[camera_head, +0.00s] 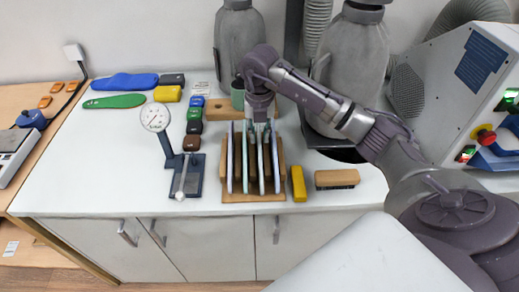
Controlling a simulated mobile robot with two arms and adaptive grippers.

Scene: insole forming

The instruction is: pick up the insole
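A wooden rack (252,197) stands at the middle of the white counter. Several thin, pale insoles (230,160) stand upright in it, side by side. My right gripper (261,124) points down over the back part of the rack, at the top of the middle insoles. Its fingers are small and partly merge with the insoles, so I cannot tell whether they are apart or closed, or touch one. A blue insole (125,82) and a green insole (114,101) lie flat at the back left. My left gripper is not in view.
A dial gauge (155,118) on a dark stand is left of the rack, with several small coloured blocks behind it. A yellow block (298,184) and a brush (337,179) lie to the right. Grey machines stand behind. The counter's front left is clear.

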